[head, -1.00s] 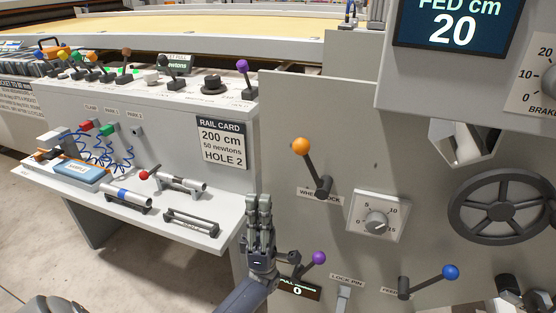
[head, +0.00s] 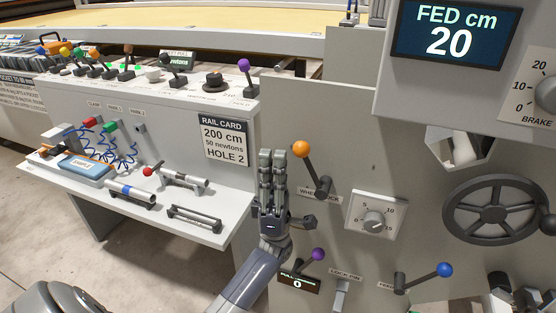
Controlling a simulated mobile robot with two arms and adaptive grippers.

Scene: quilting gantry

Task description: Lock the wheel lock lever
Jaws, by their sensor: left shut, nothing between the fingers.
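The wheel lock lever is a dark lever with an orange ball knob (head: 301,149) on the grey panel, in the middle of the head view. It leans up and to the left from its pivot (head: 323,187). Its label (head: 312,193), partly readable as "WHEEL LOCK", sits beside the pivot and is partly covered. My left gripper (head: 272,158) is shut and empty, fingers pointing up, just left of the orange knob. A gap shows between them in the picture. My right gripper is not in view.
A dial (head: 374,222) and a black handwheel (head: 503,209) are right of the lever. A purple-knobbed lever (head: 318,254) and a blue-knobbed lever (head: 445,270) are below. A shelf (head: 230,232) with tools is left. The panel above the orange knob is clear.

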